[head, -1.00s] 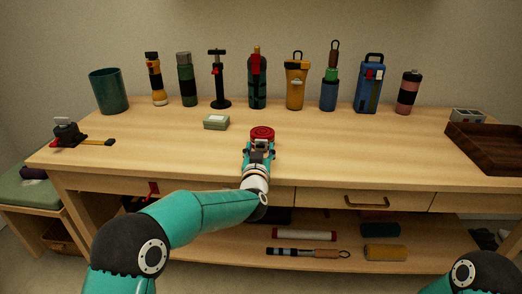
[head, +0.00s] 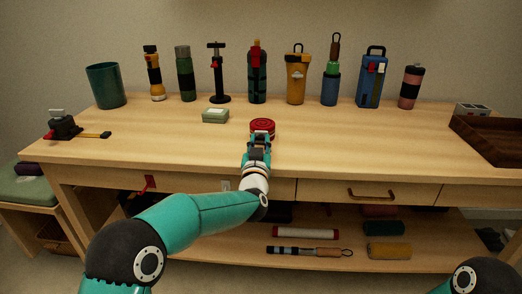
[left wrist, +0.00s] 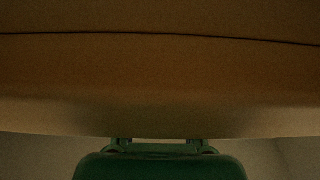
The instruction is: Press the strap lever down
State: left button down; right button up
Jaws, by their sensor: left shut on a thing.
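A small dark device with a grey top piece (head: 62,125), a red part and a flat yellow strap-like tail lies at the far left of the bench; whether its top piece is the strap lever is too small to tell. My left gripper (head: 260,138) is over the bench's front middle, well to its right. It is shut on a round red coil-like thing (head: 262,126) at its fingertips; the contact is partly hidden. In the left wrist view a brown surface (left wrist: 160,75) fills most of the picture above a dark green part. My right gripper is out of view.
The wooden bench (head: 180,140) holds a row of bottles and tools at the back, a teal cup (head: 106,86), a green box (head: 215,116) and a dark tray (head: 490,138) at the right. The bench top between coil and left device is clear. Lower shelf holds rolls.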

pick_arm(q)
jog(key=c, duration=0.9)
grip_release()
jog(key=shift+s, duration=0.1)
jog(key=s, duration=0.4)
jog(key=s+f, duration=0.1)
jog(key=s, duration=0.6)
jog(key=shift+s+f, duration=0.25)
jog(key=shift+s, duration=0.15)
